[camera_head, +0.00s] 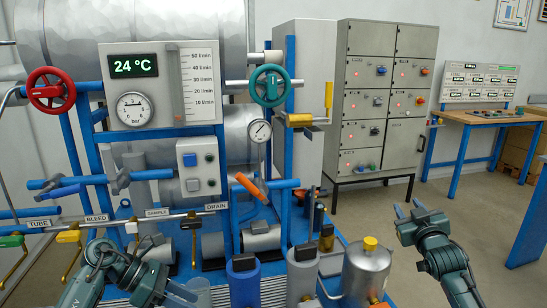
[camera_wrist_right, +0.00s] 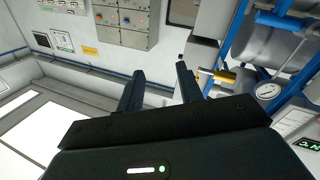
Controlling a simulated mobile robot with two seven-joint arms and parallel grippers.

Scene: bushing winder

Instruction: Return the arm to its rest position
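My right gripper (camera_head: 409,207) is raised at the right of the head view, over bare floor, with its fingertips pointing up. In the right wrist view its two dark fingers (camera_wrist_right: 158,82) stand apart with nothing between them. My left arm (camera_head: 100,270) is folded low at the left of the head view, in front of the machine's base. Its gripper end (camera_head: 180,291) is at the bottom edge, partly cut off, and its fingers do not show clearly.
The blue-framed machine with a red handwheel (camera_head: 51,90), teal handwheel (camera_head: 270,86) and sample valves stands close ahead. A metal canister (camera_head: 366,270) stands between my arms. A grey control cabinet (camera_head: 383,100) and workbench (camera_head: 490,118) are farther back. Floor around my right gripper is clear.

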